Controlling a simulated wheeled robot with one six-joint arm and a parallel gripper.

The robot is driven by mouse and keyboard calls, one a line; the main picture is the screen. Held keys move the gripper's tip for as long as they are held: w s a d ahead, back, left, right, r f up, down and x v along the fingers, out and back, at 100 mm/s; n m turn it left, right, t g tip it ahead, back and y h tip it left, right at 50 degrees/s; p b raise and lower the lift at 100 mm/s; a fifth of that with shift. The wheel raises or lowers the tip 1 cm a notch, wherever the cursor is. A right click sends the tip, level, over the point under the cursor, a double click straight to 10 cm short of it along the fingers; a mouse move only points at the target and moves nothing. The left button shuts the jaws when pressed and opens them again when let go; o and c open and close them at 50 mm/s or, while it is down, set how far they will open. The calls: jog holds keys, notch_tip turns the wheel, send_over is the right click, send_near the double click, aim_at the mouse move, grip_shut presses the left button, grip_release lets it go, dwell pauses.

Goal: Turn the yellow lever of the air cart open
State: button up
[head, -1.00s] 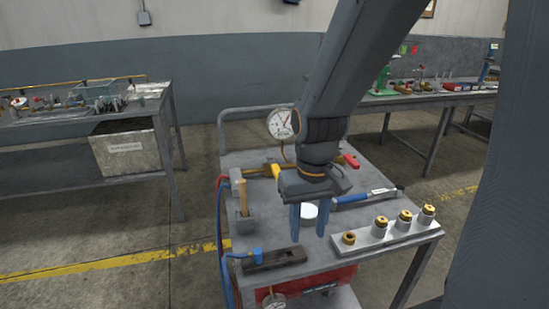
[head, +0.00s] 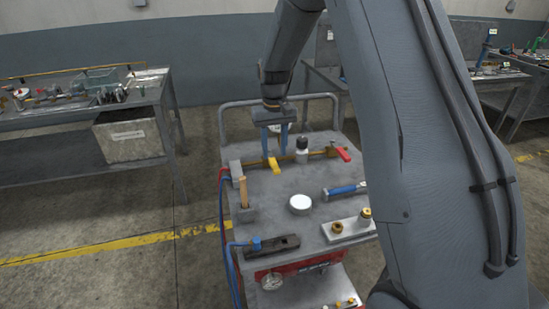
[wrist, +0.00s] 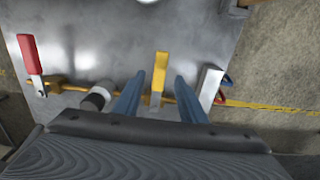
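The yellow lever (head: 270,161) sits on the brass pipe near the back left of the air cart's top (head: 280,225). My gripper (head: 274,147) points down at the lever from behind it. In the wrist view the yellow lever (wrist: 159,72) lies between the two blue fingers of my gripper (wrist: 160,78). The fingers are open, with a visible gap on each side of the lever. I see no clear contact. The lever's pivot end is partly hidden in the head view.
A red lever (head: 343,154) sits at the pipe's right end, with a black-and-white fitting (head: 302,144) between. A wooden-handled tool (head: 243,190) stands at the left. A white disc (head: 300,203) and a blue-handled tool (head: 345,190) lie in front. The cart's rail (head: 232,106) is behind.

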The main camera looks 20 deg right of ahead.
aim_at(274, 164)
jog(key=shift+f+p, duration=0.5)
jog(key=shift+f, duration=1.75)
grip_shut()
